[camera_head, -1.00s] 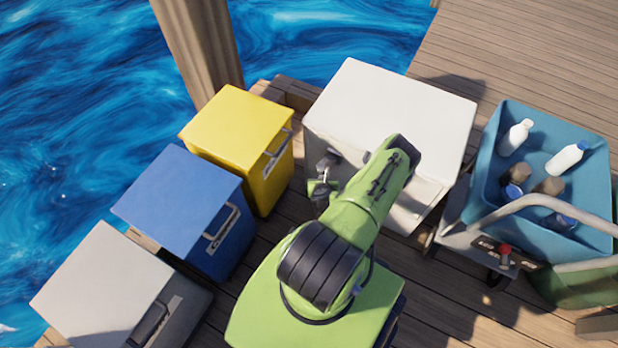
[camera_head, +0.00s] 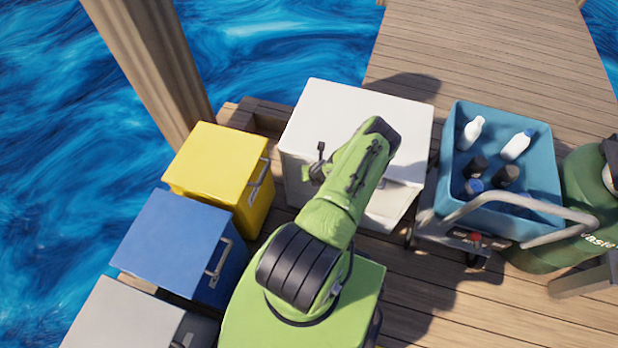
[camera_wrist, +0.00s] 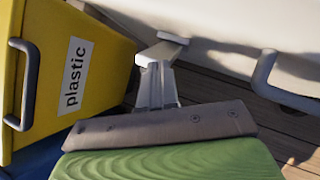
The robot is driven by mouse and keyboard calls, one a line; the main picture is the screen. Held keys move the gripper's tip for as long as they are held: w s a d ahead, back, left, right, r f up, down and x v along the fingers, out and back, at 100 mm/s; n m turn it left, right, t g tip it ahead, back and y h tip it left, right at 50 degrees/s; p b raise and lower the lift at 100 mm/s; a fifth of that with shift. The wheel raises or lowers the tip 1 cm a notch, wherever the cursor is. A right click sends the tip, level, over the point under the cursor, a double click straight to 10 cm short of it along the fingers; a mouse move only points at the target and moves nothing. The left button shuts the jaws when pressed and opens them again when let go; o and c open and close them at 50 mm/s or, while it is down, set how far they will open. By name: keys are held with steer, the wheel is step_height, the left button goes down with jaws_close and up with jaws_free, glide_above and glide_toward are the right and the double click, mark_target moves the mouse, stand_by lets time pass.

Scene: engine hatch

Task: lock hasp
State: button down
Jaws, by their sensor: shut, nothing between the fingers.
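A white box (camera_head: 355,115) stands behind my arm in the head view; my arm covers part of its front. Its pale side (camera_wrist: 225,45) fills the top right of the wrist view, with a grey bent handle (camera_wrist: 268,75) on it. I cannot make out a hasp in either view. My gripper (camera_wrist: 156,57) is shut and empty in the wrist view, its pale fingers pointing toward the white box beside the yellow bin. Whether the fingertips touch the box is unclear.
A yellow bin (camera_head: 222,160) labelled "plastic", a blue bin (camera_head: 175,235) and a grey bin (camera_head: 125,318) line the left, beside water. A blue cart (camera_head: 550,180) with bottles and a green bin (camera_head: 592,190) stand right. Open planks (camera_head: 490,50) lie behind.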

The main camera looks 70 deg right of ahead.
steer(key=shift+d+r, duration=0.2)
steer(key=shift+d, duration=0.65)
steer(key=shift+a+r, duration=0.1)
steer(key=shift+w+r+p, duration=0.1)
steer(key=shift+r+p, duration=0.6)
